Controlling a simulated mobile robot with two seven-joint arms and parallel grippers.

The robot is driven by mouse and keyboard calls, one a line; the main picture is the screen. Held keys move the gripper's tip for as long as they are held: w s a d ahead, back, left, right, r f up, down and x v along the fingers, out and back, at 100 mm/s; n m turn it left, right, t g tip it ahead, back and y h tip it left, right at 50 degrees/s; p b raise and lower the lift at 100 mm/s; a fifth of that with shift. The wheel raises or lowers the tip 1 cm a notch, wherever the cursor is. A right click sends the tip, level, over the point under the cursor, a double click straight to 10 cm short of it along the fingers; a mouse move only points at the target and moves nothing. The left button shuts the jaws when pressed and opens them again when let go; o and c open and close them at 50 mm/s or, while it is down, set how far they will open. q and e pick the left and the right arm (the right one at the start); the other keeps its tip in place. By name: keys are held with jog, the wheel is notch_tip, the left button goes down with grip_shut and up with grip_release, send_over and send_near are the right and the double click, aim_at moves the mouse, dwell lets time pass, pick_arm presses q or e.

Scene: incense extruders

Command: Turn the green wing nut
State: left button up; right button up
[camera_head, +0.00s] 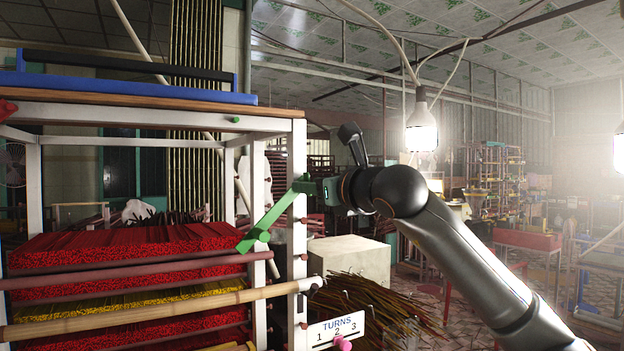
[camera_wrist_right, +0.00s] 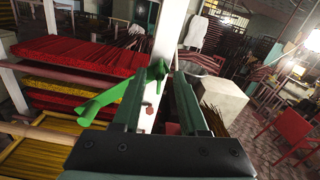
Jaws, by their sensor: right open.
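The green wing nut (camera_head: 270,221) shows as a long green wing slanting down to the left, beside the white post of the rack. In the right wrist view the wing nut (camera_wrist_right: 105,101) has its long arm at the left and its upper end by the post. My right gripper (camera_head: 318,190) is at the wing nut's upper end. In the right wrist view the right gripper (camera_wrist_right: 160,78) is open, its two fingers either side of the upper end. Whether they touch it cannot be told. My left gripper is not in view.
The white post (camera_head: 297,245) carries a TURNS sign (camera_head: 336,328) numbered 1 to 3, with a pink knob below. Red incense bundles (camera_head: 130,243) fill the rack, and a bamboo pole (camera_head: 150,313) crosses its front. A pale block (camera_head: 350,259) stands behind. A lit bulb (camera_head: 421,125) hangs right.

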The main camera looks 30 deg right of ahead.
jog(key=shift+w, duration=0.1)
jog(key=shift+c, duration=0.3)
grip_shut()
